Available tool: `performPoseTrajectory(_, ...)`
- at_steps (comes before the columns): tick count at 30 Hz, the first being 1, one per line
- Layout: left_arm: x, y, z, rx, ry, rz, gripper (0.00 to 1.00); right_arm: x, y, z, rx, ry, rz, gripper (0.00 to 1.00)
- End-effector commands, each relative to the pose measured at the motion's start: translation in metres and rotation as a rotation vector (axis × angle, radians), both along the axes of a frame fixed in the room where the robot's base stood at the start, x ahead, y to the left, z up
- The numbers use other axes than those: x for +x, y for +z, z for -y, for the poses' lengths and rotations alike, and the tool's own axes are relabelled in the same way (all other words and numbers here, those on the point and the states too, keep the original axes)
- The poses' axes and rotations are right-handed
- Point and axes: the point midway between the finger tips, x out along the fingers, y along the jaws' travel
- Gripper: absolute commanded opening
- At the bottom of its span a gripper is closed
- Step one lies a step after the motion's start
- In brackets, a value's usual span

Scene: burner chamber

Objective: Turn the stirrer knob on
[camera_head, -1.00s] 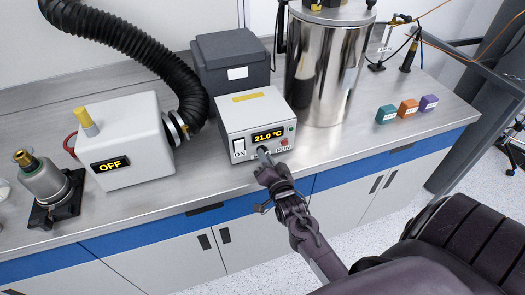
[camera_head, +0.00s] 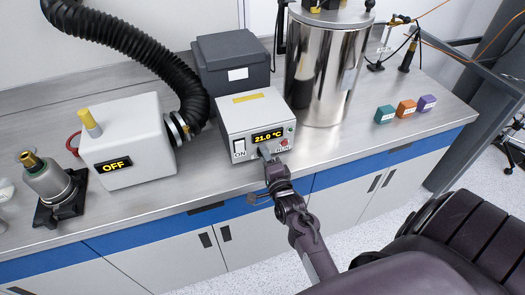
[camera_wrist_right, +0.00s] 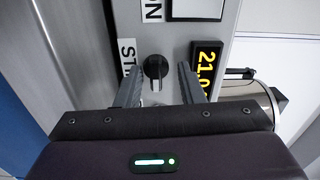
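The stirrer knob (camera_wrist_right: 155,67) is a black round knob with a white mark, on the front of a light grey control box (camera_head: 247,118). A partly hidden label starting "STI" (camera_wrist_right: 126,52) is beside it. In the right wrist view my right gripper (camera_wrist_right: 158,76) is open, with one finger on each side of the knob and gaps between. I cannot tell how deep the fingertips reach. In the head view the gripper (camera_head: 266,153) is at the box's lower front and hides the knob. My left gripper is not in view.
The box has a display reading 21.0 °C (camera_head: 268,136), a white switch by "ON" (camera_head: 239,147) and a red button (camera_head: 284,143). A steel vessel (camera_head: 325,75) stands behind right. A white device showing OFF (camera_head: 113,165) and a black hose (camera_head: 150,45) are left.

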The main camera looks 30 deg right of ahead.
Motion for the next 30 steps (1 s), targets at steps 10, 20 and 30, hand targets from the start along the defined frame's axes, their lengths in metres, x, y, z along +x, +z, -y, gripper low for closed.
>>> performPoseTrajectory(10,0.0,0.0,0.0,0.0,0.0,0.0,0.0,-0.001,-0.002,0.0,-0.001,0.0,-0.004,0.48)
performPoseTrajectory(20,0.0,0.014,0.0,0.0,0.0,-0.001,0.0,-0.023,0.0,-0.005,-0.002,0.0,-0.007,0.48)
performPoseTrajectory(30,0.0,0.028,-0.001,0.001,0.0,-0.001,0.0,-0.05,-0.003,-0.014,0.005,-0.001,-0.01,0.48)
